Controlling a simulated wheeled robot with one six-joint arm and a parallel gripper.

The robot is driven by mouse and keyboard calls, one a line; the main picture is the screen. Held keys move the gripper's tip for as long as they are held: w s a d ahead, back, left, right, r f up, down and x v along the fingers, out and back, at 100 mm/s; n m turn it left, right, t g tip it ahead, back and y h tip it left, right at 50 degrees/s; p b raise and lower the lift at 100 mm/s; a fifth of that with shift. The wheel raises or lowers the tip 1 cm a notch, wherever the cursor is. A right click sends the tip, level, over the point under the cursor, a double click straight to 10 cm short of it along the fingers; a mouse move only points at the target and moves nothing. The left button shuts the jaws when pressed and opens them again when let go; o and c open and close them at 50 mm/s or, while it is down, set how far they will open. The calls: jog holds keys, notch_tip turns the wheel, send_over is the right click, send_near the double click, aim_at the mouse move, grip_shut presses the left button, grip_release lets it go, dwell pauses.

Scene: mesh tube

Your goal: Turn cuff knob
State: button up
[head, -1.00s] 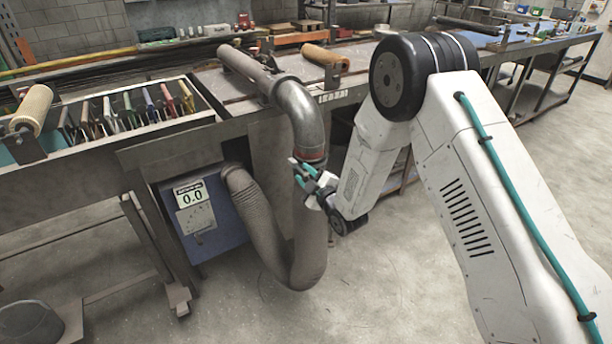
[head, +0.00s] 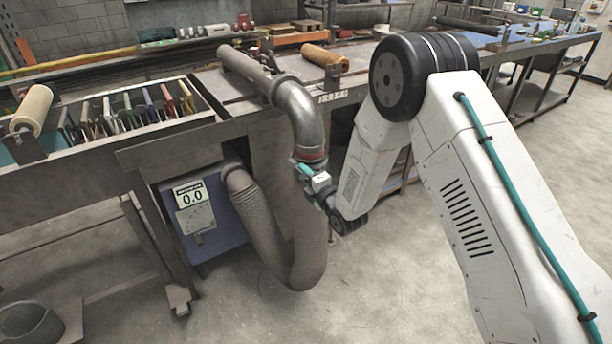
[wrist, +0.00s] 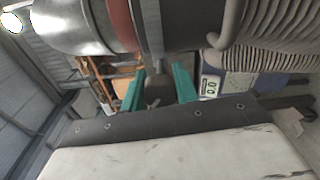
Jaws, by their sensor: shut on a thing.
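The grey mesh tube (head: 308,250) hangs in a U from the steel elbow pipe (head: 299,110). Its cuff sits just below the red band (head: 313,156) at the pipe's mouth; the wrist view shows the red band (wrist: 123,22) and the cuff's dark metal (wrist: 185,22) close up. My gripper (head: 303,170) is at the cuff's right front side. In the wrist view its two teal fingers (wrist: 160,72) are shut on the small grey cuff knob (wrist: 157,62), which is largely hidden between them. The head view hides the knob.
A blue unit (head: 205,225) with a display reading 0.0 stands under the bench, joined to the tube's other end. The workbench edge (head: 250,123) runs behind the pipe. Open floor (head: 420,270) lies in front.

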dwell(0.3)
jog(key=o, duration=0.7)
jog(key=v, duration=0.7)
jog(key=shift+s+d, duration=0.3)
